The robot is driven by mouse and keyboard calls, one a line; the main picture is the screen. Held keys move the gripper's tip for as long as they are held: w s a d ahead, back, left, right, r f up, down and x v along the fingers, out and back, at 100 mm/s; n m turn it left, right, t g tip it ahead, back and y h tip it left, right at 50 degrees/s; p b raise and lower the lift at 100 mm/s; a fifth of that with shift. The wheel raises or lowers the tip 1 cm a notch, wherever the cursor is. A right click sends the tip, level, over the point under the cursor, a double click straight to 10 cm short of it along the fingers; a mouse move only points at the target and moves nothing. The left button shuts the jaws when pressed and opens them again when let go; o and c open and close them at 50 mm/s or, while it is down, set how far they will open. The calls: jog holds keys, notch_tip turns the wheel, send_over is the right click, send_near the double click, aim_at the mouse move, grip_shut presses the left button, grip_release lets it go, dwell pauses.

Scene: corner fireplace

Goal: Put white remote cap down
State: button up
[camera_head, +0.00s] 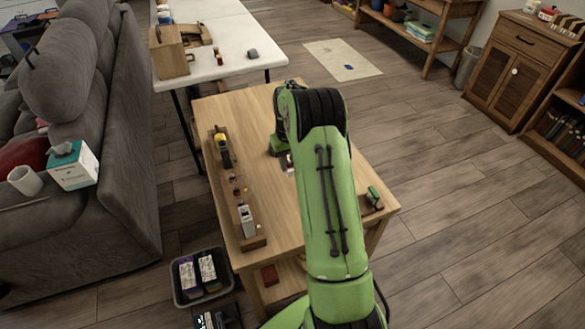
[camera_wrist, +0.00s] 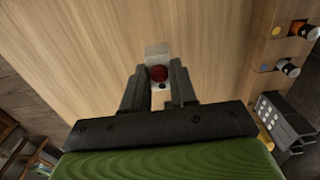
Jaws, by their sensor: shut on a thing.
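My gripper (camera_wrist: 158,82) is shut on a small white piece, which I take to be the white remote cap (camera_wrist: 157,51). In the wrist view its pale end sticks out beyond the fingertips, and a dark red round part (camera_wrist: 159,73) shows between the fingers. The wooden table (camera_head: 245,112) is just below the piece; I cannot tell whether the two touch. In the head view my arm covers most of the gripper, and only a bit of white and red shows by the fingertips.
A small green item (camera_head: 374,196) is near the right corner. A dark bin (camera_head: 203,301) stands on the floor at front left. The table's far left part is bare.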

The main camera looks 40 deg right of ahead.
aim_at(289, 165)
notch_tip(289, 165, down, 5)
jog(key=shift+r+b, duration=0.15)
jog(key=shift+b, duration=0.45)
jog(key=shift+r, duration=0.15)
jog(key=o, duration=0.9)
jog(key=shift+o, duration=0.2)
